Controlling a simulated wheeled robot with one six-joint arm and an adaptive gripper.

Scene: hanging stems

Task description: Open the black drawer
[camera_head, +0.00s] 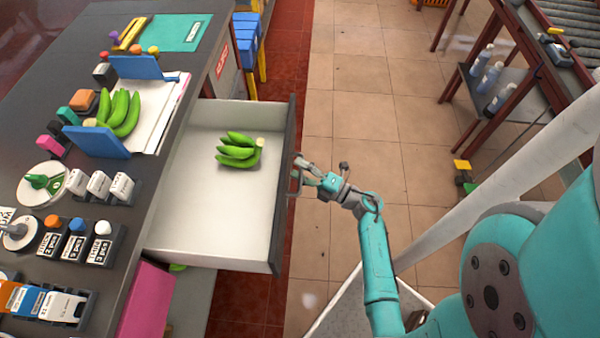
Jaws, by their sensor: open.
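The black drawer (285,185) is pulled well out to the right of the dark counter. Its front is dark and its inside is white. A bunch of green bananas (238,152) lies in it towards the far end. My gripper (297,172) is at the outer side of the drawer front, about midway along it. Its fingers are open. I cannot tell whether they touch the handle, which is small and partly hidden by the gripper.
The dark counter (60,140) holds another banana bunch (120,112) between blue holders, plus stamps and labelled bottles. A rack with bottles (495,85) stands at the right. The tiled floor (365,110) between is clear.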

